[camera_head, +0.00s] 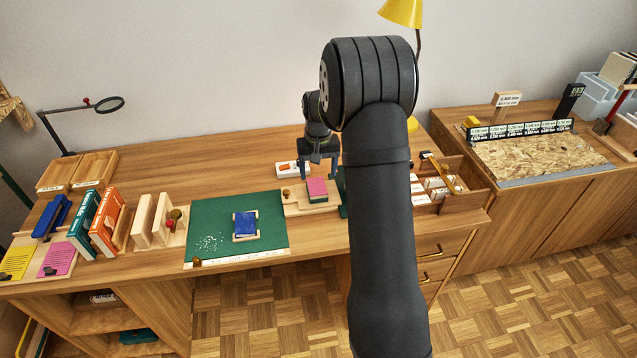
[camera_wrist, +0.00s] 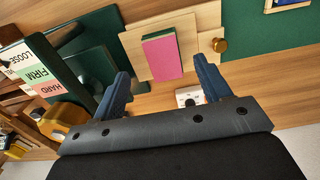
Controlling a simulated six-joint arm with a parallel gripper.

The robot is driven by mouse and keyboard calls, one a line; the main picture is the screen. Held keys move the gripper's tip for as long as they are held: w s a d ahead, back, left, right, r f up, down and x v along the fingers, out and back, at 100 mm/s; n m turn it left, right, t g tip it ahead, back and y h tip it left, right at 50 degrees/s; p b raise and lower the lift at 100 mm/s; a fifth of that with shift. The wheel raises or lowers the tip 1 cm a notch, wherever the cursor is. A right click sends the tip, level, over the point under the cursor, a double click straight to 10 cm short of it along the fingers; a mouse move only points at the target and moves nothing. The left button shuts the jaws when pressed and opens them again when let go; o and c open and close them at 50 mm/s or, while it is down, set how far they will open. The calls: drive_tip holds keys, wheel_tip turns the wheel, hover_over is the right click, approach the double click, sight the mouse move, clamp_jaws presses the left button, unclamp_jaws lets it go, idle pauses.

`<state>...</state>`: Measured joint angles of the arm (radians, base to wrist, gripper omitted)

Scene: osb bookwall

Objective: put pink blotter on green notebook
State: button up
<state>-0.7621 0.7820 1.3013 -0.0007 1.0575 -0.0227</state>
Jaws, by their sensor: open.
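A pink blotter (camera_head: 317,186) lies flat on a thin green notebook (camera_head: 318,199), on a pale wooden board right of the green mat. My gripper (camera_head: 319,172) is open and empty, above and behind the stack in the head view. In the wrist view my gripper's fingers (camera_wrist: 160,66) are spread wider than the stack, one to each side. I cannot tell the exact height of the gap.
The wooden board (camera_head: 297,201) has a brass knob (camera_wrist: 219,45). A dark green upright piece (camera_wrist: 98,70) stands close beside it. The green mat (camera_head: 208,226) holds a blue book (camera_head: 245,223). A white box (camera_head: 288,170) lies behind the board. The table's back is mostly clear.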

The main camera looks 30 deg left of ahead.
wheel_tip(320, 180, up, 5)
hover_over(318, 192)
drive_tip(key=shift+d+f, duration=0.1)
drive_tip(key=shift+f, duration=0.1)
drive_tip(key=shift+f, duration=0.1)
wheel_tip(318, 192, down, 12)
drive_tip(key=shift+r, duration=1.8)
